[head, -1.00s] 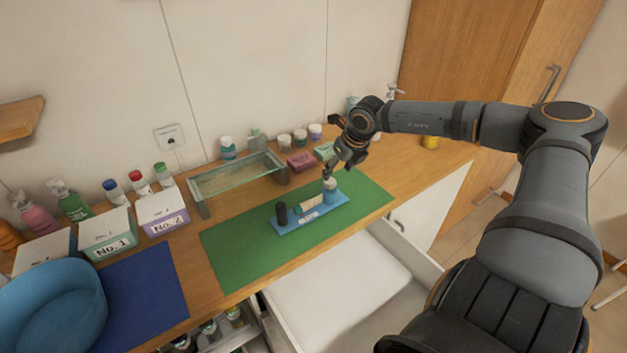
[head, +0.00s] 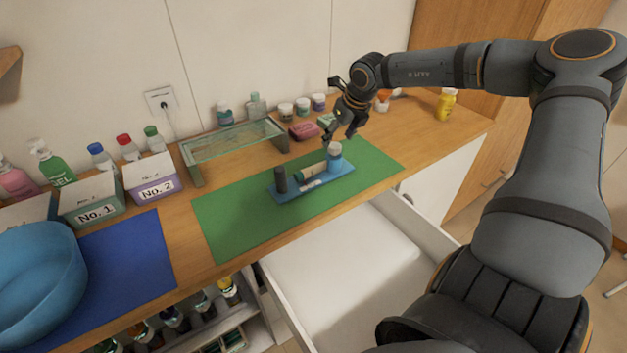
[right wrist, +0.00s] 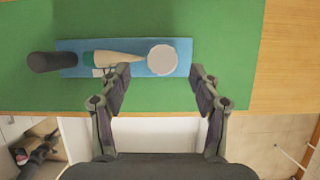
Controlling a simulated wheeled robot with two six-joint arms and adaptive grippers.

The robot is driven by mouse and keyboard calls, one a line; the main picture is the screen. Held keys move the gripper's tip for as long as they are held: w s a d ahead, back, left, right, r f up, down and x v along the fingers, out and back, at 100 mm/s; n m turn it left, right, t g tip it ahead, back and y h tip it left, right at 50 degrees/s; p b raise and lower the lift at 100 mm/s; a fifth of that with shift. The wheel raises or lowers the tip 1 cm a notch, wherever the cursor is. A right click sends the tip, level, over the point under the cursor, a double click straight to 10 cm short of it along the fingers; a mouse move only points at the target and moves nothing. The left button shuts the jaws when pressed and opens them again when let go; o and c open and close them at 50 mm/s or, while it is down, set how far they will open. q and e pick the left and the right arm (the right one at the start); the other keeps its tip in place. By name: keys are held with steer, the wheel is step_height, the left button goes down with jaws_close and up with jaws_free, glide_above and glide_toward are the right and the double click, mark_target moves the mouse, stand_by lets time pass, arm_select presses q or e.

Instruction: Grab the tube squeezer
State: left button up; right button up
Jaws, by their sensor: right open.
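A blue tray (head: 318,187) lies on the green mat (head: 228,222). A dark upright cylinder (head: 280,179) stands at its left end. A tube (head: 310,172) with a green end and a pale tapering body lies in the middle. I cannot tell for sure which piece is the tube squeezer. My right gripper (head: 339,134) is open and empty above the bottle end. In the right wrist view its fingers (right wrist: 160,80) spread near the tray's front edge, with the round lid (right wrist: 162,59) between and beyond them.
A glass-topped stand (head: 235,141) and several jars are behind the mat. Boxes No. 1 (head: 92,203) and No. 2 (head: 151,179), a blue mat (head: 135,258) and a blue basin (head: 38,275) are at left. An open white drawer (head: 340,275) juts out in front.

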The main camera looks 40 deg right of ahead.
mark_target(335, 146)
steer(key=x, duration=0.2)
steer(key=p+x, duration=0.1)
steer(key=x, duration=0.1)
steer(key=shift+s+d+f, duration=0.1)
steer(key=shift+d+f, duration=0.15)
steer(key=shift+f, duration=0.15)
steer(key=shift+w+f, duration=0.2)
steer(key=shift+f, duration=0.05)
steer(key=shift+c, duration=0.4)
jaws_close()
